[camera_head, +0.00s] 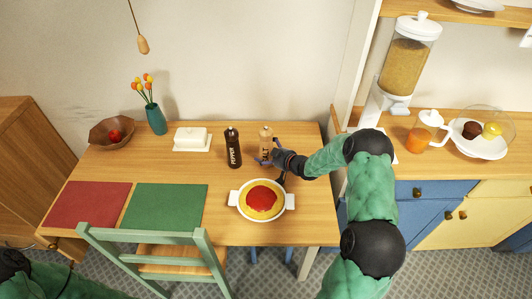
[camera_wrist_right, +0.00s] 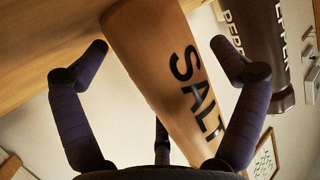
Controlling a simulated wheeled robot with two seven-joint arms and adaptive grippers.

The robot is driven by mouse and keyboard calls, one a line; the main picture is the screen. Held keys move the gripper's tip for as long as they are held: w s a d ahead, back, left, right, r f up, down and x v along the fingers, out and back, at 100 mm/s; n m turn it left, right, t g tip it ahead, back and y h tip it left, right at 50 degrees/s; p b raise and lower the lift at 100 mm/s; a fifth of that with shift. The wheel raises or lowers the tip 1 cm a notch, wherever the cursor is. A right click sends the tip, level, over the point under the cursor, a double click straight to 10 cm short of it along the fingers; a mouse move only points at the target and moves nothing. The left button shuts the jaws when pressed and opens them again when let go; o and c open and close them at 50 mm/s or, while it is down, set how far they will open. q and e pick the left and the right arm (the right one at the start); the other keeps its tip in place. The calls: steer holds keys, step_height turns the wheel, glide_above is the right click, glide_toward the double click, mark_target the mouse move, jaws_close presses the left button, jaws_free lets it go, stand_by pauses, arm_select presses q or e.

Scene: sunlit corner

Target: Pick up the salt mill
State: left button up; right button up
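The salt mill (camera_head: 265,135) is light wood with dark lettering. It stands upright on the wooden table, right of the dark pepper mill (camera_head: 233,148). My right gripper (camera_head: 268,158) is at the salt mill, partly covering its lower part. In the right wrist view, the salt mill (camera_wrist_right: 172,70) lies between the spread fingers of my right gripper (camera_wrist_right: 160,47), with gaps to the fingertips on both sides. The pepper mill (camera_wrist_right: 262,50) shows behind the right finger. My left gripper is out of view; only part of the left arm shows at the lower left.
A white pan of food (camera_head: 235,199) stands just in front of the mills. A butter dish (camera_head: 192,146), flower vase (camera_head: 156,120) and wooden bowl (camera_head: 101,137) stand to the left. Red (camera_head: 85,206) and green (camera_head: 150,207) mats lie at the front, behind a green chair (camera_head: 150,238).

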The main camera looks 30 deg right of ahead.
steer(key=c, duration=1)
